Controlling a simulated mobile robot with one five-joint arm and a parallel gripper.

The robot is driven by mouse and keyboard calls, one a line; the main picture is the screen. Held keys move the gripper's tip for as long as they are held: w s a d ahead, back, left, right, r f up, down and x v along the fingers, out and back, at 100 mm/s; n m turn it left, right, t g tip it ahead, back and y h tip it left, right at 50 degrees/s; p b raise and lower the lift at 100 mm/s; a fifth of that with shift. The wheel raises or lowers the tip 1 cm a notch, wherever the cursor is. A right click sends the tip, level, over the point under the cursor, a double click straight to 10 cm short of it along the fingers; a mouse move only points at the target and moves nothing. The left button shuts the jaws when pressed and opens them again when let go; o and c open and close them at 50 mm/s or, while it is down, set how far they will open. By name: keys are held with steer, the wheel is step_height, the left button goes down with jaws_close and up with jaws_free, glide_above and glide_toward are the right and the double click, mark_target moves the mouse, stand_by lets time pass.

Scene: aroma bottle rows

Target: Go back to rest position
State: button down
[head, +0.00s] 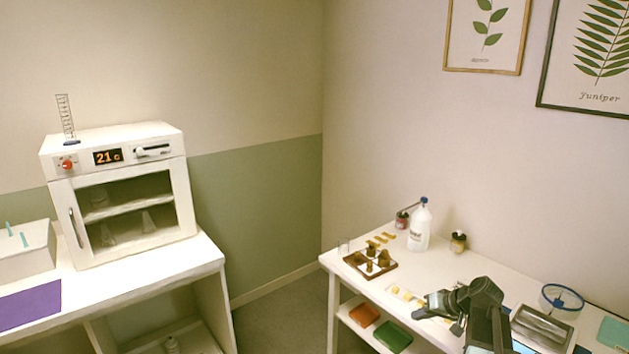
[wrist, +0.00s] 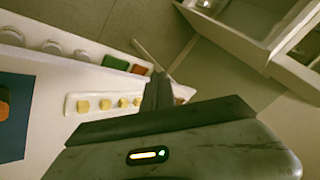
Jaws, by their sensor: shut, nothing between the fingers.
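My gripper (head: 422,311) is held over the right-hand bench (head: 341,271) in the head view, with my dark arm behind it. In the wrist view my gripper (wrist: 158,90) is shut, with nothing between the fingers. A white strip tray (wrist: 72,104) with several yellow cubes (wrist: 105,104) lies beyond it in that view; in the head view my gripper partly covers this tray's area. A wooden tray (head: 350,260) with small brown bottles (head: 383,257) stands left of my gripper, apart from it.
A white bottle (head: 419,228) and a small amber bottle (head: 458,243) stand at the wall. A round blue-rimmed dish (head: 562,299) is right of my arm. A red item (head: 364,314) and green item (head: 393,337) sit on a lower shelf. A white oven (head: 125,190) stands on the left bench.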

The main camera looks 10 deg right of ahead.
steer(key=a+n+g+p, duration=0.1)
steer(key=a+n+g, duration=0.2)
steer(key=a, duration=1.3)
steer(key=s+a+f+n+g+h+p, duration=0.1)
steer(key=s+a+f+g+h, duration=0.1)
steer(key=s+a, duration=0.8)
steer(key=s+d+m+g+h, duration=0.1)
steer(key=s+d+f+m+h, duration=0.1)
steer(key=d, duration=0.1)
steer(key=shift+s+f+g+h, duration=0.1)
steer(key=shift+s+g+h, duration=0.1)
steer(key=shift+g+h, duration=0.15)
